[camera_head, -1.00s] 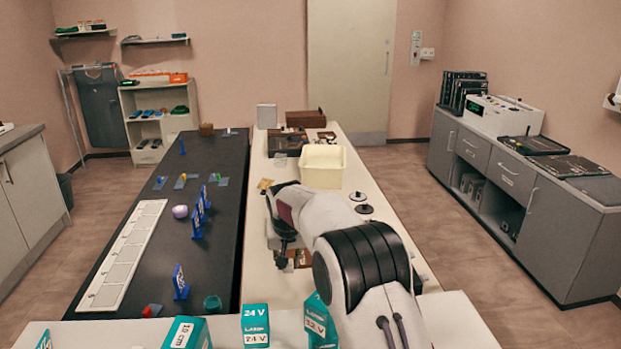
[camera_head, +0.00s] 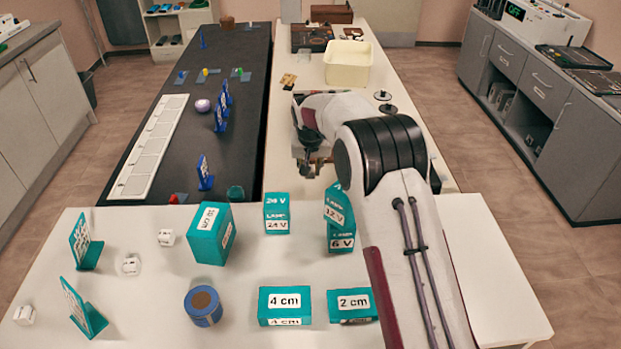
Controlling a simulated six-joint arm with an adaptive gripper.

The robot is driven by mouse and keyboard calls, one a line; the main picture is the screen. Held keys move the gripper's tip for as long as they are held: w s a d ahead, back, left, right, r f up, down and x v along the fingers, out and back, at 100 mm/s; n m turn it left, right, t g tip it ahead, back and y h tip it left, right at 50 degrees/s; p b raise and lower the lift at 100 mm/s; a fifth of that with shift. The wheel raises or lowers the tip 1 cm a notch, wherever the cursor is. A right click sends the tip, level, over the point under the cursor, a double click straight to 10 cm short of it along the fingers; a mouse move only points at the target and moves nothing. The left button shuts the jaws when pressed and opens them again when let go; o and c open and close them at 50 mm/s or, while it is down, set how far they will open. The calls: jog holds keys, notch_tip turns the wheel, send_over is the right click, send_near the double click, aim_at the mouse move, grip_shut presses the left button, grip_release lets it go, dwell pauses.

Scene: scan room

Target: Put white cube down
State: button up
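Several small white cubes with dark markings stand on the white front table (camera_head: 250,255). One white cube (camera_head: 167,237) is left of the tall teal 10 cm box, a second (camera_head: 131,264) is nearer, and a third (camera_head: 24,314) is at the far left. My gripper (camera_head: 311,162) points down over the near part of the long white bench (camera_head: 395,150), well away from these cubes. Its fingertips are small, dark and mixed with things behind them. I cannot tell whether it is open or holds a cube.
Teal boxes labelled 10 cm (camera_head: 211,233), 24 V (camera_head: 276,214), 4 cm (camera_head: 285,306) and 2 cm (camera_head: 350,305) stand on the front table. A blue cylinder (camera_head: 203,307) and teal stands (camera_head: 85,243) are there too. A cream bin (camera_head: 348,64) stands farther back. The table's middle has bare room.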

aim_at(310, 178)
jog(key=shift+f, duration=0.1)
jog(key=shift+f, duration=2.4)
jog(key=shift+f, duration=0.15)
jog(key=o, duration=1)
jog(key=v, duration=1.2)
jog(key=shift+r, duration=0.25)
